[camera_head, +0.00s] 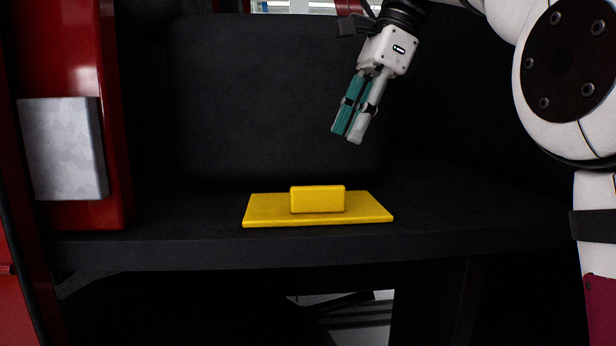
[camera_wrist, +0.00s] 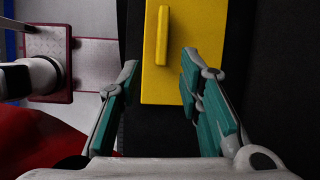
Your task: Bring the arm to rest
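My gripper (camera_head: 346,136) hangs from the upper right in the head view, tilted down and to the left. Its teal-padded fingers stand apart with nothing between them. The wrist view also shows my gripper (camera_wrist: 160,85) open and empty. A yellow plate with a raised yellow block (camera_head: 317,199) lies on the black shelf (camera_head: 180,240), below and to the left of the fingertips. The plate also shows in the wrist view (camera_wrist: 210,40), beyond the fingers. A clear gap separates the fingers from the plate in the head view.
A red upright panel (camera_head: 65,60) with a light grey patch (camera_head: 63,148) stands at the left. A dark back wall (camera_head: 260,100) rises behind the shelf. The shelf is bare on both sides of the yellow plate.

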